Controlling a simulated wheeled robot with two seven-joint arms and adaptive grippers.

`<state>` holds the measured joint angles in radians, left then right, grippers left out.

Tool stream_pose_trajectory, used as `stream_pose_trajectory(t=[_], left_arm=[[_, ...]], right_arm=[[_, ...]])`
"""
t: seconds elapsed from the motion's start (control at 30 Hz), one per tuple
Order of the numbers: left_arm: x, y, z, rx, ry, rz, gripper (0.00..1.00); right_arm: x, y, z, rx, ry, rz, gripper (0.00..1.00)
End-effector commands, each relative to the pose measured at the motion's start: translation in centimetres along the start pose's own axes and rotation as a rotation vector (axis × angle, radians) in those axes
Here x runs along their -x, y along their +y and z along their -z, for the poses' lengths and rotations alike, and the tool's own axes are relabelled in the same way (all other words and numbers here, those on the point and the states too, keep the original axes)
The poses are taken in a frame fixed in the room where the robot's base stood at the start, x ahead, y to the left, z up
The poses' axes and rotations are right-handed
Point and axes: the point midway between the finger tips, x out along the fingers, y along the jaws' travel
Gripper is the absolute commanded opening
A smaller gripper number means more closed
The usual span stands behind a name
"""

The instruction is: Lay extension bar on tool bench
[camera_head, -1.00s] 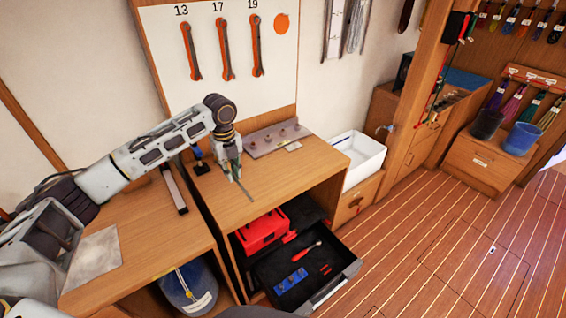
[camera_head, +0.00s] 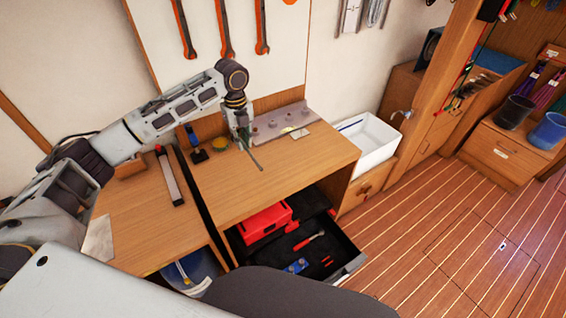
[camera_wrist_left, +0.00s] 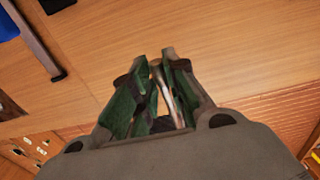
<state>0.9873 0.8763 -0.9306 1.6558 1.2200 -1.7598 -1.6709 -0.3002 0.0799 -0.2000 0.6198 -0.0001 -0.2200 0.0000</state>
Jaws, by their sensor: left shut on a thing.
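The extension bar is a thin dark grey rod (camera_head: 256,160) at my left gripper (camera_head: 244,140) in the head view. My left gripper is shut on it, over the wooden top of the tool bench (camera_head: 290,172). The rod slants down to the right from the fingertips. I cannot tell whether its lower end touches the bench top. In the left wrist view the green-padded fingers (camera_wrist_left: 157,80) are close together, with a narrow greyish piece of the bar (camera_wrist_left: 171,103) between them. The fingers hide much of it. My right gripper is not in view.
A grey plate with knobs (camera_head: 280,122) lies at the bench's back. An open drawer (camera_head: 345,262) with a red box (camera_head: 265,222) is below. The front bench top is clear.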

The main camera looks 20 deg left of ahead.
Motion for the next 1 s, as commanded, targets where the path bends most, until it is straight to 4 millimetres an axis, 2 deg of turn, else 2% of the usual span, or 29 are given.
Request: stream_pose_trajectory(t=[0.17,0.6,1.0], left_arm=[[-0.4,0.0,0.0,0.0,0.0,0.0,0.0],[-4.8,0.0,0.0,0.0,0.0,-0.001,0.0],[-5.1,0.0,0.0,0.0,0.0,0.0,0.0]], right_arm=[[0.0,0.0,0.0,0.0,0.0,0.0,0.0],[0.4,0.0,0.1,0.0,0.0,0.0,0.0],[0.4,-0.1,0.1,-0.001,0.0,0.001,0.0]])
